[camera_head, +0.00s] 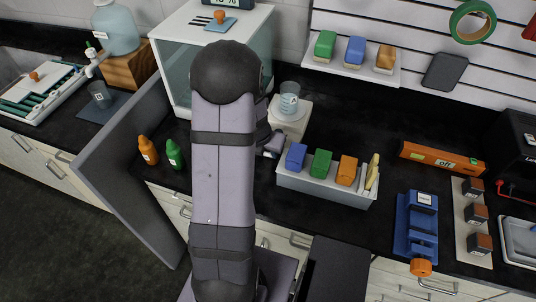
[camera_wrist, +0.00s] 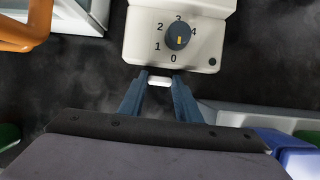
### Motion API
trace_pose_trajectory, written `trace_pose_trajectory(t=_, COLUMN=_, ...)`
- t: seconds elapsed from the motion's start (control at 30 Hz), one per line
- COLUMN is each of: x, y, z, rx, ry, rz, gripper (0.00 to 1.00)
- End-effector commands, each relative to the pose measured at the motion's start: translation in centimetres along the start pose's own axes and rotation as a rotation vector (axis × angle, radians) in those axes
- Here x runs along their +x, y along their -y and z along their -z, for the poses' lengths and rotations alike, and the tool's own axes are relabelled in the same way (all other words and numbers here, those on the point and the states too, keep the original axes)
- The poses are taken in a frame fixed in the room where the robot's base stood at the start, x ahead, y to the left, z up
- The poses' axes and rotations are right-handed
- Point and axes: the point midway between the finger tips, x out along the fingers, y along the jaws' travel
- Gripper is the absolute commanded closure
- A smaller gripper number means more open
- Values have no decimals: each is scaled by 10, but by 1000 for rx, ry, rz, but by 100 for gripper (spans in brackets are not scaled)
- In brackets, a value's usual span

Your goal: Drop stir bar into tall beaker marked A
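In the wrist view, my gripper (camera_wrist: 160,79) has its two blue fingers close together, with a small white stir bar (camera_wrist: 159,83) between the tips. The bar seems to touch both fingers. In the head view, the gripper (camera_head: 273,146) is mostly hidden behind my arm, just in front of the white stir plate (camera_head: 291,127). A clear beaker (camera_head: 289,104) with a small label stands on that plate. Another labelled clear beaker (camera_head: 100,95) stands at the left on a blue mat (camera_head: 104,108). I cannot read either label surely.
A grey rack (camera_head: 325,190) with coloured blocks is right of the gripper. A grey partition (camera_head: 125,165) separates the left counter. The stir plate's dial (camera_wrist: 178,36) is just beyond the fingertips.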

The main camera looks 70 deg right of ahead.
Motion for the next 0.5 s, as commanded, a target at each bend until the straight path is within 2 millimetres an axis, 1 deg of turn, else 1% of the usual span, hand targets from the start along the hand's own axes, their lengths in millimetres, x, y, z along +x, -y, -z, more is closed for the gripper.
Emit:
trace_pose_trajectory(t=0.07, x=0, y=0, z=0, rx=0, ry=0, rz=0, gripper=90)
trace_pose_trajectory(t=0.1, x=0, y=0, z=0, rx=0, ry=0, rz=0, gripper=94)
trace_pose_trajectory(t=0.33, x=-1, y=0, z=0, rx=-1, ry=0, rz=0, gripper=94)
trace_pose_trajectory(t=0.5, x=-12, y=0, z=-5, rx=0, ry=0, rz=0, gripper=94)
